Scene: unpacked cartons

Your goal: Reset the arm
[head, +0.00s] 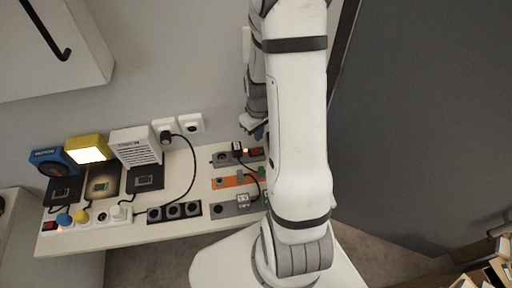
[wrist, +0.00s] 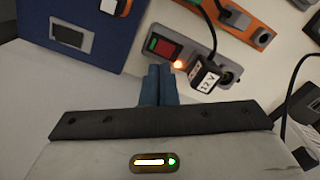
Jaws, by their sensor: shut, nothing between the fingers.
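My arm (head: 298,110), white with dark bands, rises in the right half of the head view. My gripper (wrist: 160,84) shows in the wrist view with its two blue fingers pressed together, shut and empty. In the head view only a small part of it shows at the arm's left side, near the wall above the shelf; the rest is hidden. I cannot tell whether the fingers touch the strip.
A white shelf (head: 90,243) carries several devices, including a lit yellow lamp (head: 87,148), a white box (head: 136,146), a black socket strip (head: 174,211) and an orange strip (head: 234,181). Cables run between them. A dark panel (head: 425,110) stands at right; cartons (head: 485,270) lie at lower right.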

